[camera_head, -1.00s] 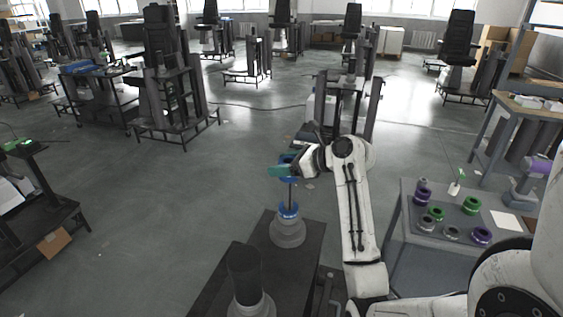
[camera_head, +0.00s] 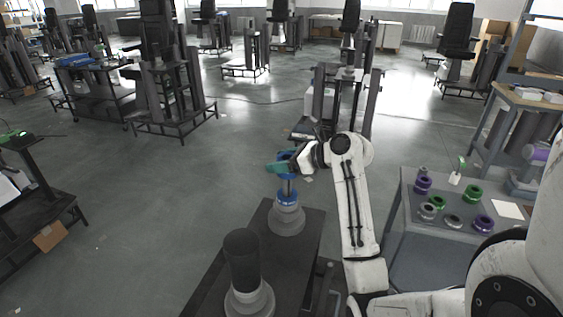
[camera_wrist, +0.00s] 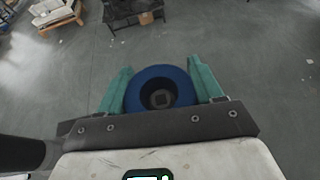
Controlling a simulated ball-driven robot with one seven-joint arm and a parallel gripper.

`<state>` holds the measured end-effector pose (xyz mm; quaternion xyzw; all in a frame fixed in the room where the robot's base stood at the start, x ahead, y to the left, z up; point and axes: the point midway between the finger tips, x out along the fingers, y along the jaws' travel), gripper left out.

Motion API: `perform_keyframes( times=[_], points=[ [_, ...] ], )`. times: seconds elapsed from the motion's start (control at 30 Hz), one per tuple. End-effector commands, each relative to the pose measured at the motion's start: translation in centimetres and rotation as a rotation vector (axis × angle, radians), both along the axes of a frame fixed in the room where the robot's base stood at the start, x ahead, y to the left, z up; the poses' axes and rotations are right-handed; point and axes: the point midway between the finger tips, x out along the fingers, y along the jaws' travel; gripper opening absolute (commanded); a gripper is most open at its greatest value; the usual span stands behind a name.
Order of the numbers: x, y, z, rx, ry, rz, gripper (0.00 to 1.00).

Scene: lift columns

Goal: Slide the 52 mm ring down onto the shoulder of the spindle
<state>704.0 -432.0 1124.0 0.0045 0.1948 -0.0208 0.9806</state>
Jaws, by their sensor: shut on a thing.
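My gripper (camera_head: 279,166) has teal fingers and is shut on a blue ring (camera_head: 287,157). In the wrist view the ring (camera_wrist: 160,73) sits between both fingers, and a grey square-ended tip (camera_wrist: 161,99) shows through its hole. The spindle (camera_head: 287,220) stands upright on a dark bench top, with a wide grey stepped base and a thin rod. Another blue ring-like band (camera_head: 287,197) sits around its lower part. The held ring is above this band, over the rod, with a short length of rod showing between them. The fingers hide part of the ring and the rod's top.
A dark cylinder (camera_head: 242,258) on a grey base stands nearer on the same bench (camera_head: 308,235). To the right, a grey table (camera_head: 400,222) holds several purple, green and grey rings. Open floor lies left of the bench.

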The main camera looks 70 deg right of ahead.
Motion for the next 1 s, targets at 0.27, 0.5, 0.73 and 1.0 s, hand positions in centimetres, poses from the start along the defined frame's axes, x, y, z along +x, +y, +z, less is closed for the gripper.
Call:
perform_keyframes(
  times=[0.27,0.5,0.73,1.0],
  points=[
    [0.0,0.0,-1.1,-0.002,-0.001,0.001,0.23],
    [0.0,0.0,-1.8,-0.001,-0.002,0.000,0.23],
    [0.0,0.0,-2.9,0.000,-0.001,0.001,0.23],
    [0.1,0.0,-4.1,-0.001,-0.001,0.001,0.23]
  ],
)
